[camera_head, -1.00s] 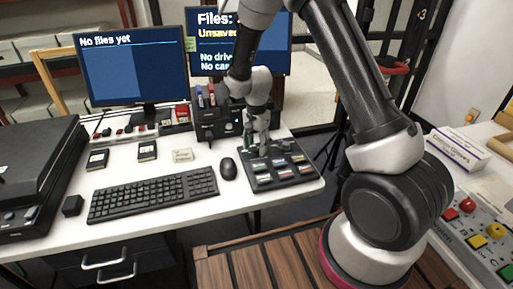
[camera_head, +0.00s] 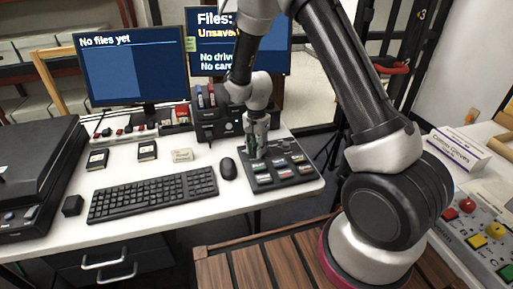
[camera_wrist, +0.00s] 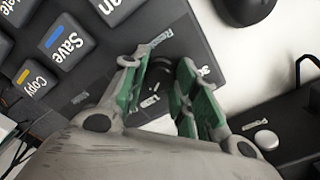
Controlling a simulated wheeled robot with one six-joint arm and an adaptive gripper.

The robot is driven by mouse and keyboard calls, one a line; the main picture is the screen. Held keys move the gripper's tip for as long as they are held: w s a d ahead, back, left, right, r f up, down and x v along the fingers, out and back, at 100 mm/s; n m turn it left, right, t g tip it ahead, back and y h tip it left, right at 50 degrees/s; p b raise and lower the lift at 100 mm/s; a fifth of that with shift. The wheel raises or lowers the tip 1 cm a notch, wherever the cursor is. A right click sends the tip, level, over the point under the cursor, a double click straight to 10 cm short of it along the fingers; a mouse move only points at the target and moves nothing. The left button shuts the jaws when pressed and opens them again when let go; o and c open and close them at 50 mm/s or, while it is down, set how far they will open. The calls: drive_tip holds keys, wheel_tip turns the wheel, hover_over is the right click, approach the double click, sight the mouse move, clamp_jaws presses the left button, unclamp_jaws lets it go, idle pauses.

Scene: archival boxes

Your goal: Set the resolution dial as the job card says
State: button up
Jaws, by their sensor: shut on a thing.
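The dark control pad (camera_head: 303,181) with several labelled keys lies at the right end of the white desk. My gripper (camera_head: 254,154) points down at its far left corner. In the wrist view, my gripper (camera_wrist: 168,84) has its green-padded fingers on either side of a dark round knob (camera_wrist: 173,76), seemingly the resolution dial, and is shut on it. The fingers hide much of the knob, and its setting cannot be read. A small cream card or block (camera_head: 182,155) lies left of the mouse; its writing is too small to read.
The keyboard (camera_head: 150,193) and mouse (camera_head: 228,168) lie left of the pad. A dark card-reader unit (camera_head: 215,125) stands behind it. The left monitor (camera_head: 130,65) reads "No files yet"; the right one (camera_head: 205,45) shows an unsaved-files notice.

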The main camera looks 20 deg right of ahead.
drive_tip(key=n, duration=0.5)
drive_tip(key=shift+n, duration=0.3)
drive_tip(key=n, duration=1.2)
drive_tip(key=shift+n, duration=0.4)
drive_tip(key=n, duration=0.5)
drive_tip(key=shift+n, duration=0.3)
drive_tip(key=o, duration=1.1)
drive_tip(key=shift+c, duration=0.2)
